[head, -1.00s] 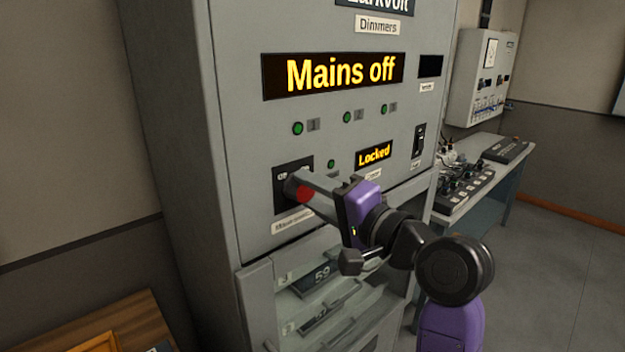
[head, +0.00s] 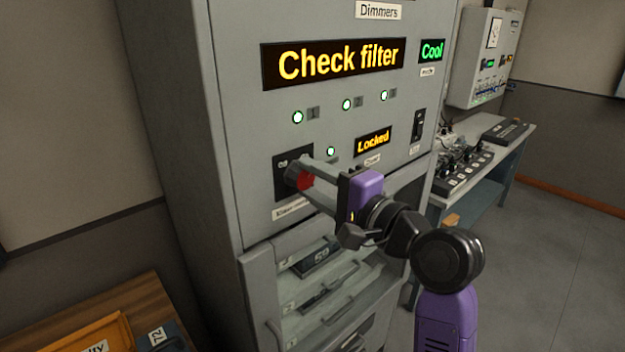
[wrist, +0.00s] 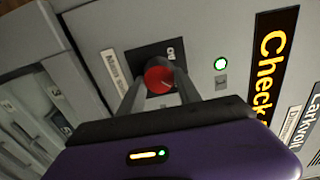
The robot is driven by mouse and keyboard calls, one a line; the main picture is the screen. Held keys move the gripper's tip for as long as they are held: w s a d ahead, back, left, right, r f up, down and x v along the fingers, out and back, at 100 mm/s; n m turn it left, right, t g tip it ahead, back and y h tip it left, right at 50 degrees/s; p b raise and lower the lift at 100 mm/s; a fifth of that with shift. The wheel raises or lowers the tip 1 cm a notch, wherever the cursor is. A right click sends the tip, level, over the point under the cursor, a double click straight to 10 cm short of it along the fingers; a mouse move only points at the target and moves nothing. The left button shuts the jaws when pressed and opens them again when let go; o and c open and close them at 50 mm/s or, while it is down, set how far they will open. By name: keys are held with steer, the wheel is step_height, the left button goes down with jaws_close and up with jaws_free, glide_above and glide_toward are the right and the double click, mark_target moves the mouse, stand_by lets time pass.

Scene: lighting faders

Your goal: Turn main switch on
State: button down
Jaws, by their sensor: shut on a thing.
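The main switch is a red round knob (head: 306,181) on a black plate (head: 281,190) low on the grey dimmer cabinet. It also shows in the wrist view as a red knob (wrist: 159,79), with a label partly reading "Main switch" beside its plate. My gripper (head: 308,183) has its fingers around the knob, one on each side, and is shut on it. The cabinet's large display (head: 334,62) reads "Check filter" in yellow. The small lamps (head: 346,104) below it are lit green. The plate's position marks are partly hidden by the knob and fingers.
A "Locked" display (head: 373,141) and a rocker switch (head: 419,124) sit right of the knob. Drawers (head: 325,290) fill the cabinet below. A wooden table (head: 140,300) stands at front left, and a desk with fader panels (head: 470,165) at right. Floor at right is clear.

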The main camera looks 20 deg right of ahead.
steer(key=c, duration=0.8)
jaws_free()
steer(key=shift+c, duration=0.2)
steer(key=shift+d, duration=0.1)
steer(key=b+v, duration=0.1)
steer(key=v, duration=0.6)
steer(key=shift+s+b, duration=0.3)
steer(key=shift+s, duration=0.05)
steer(key=shift+d, duration=0.1)
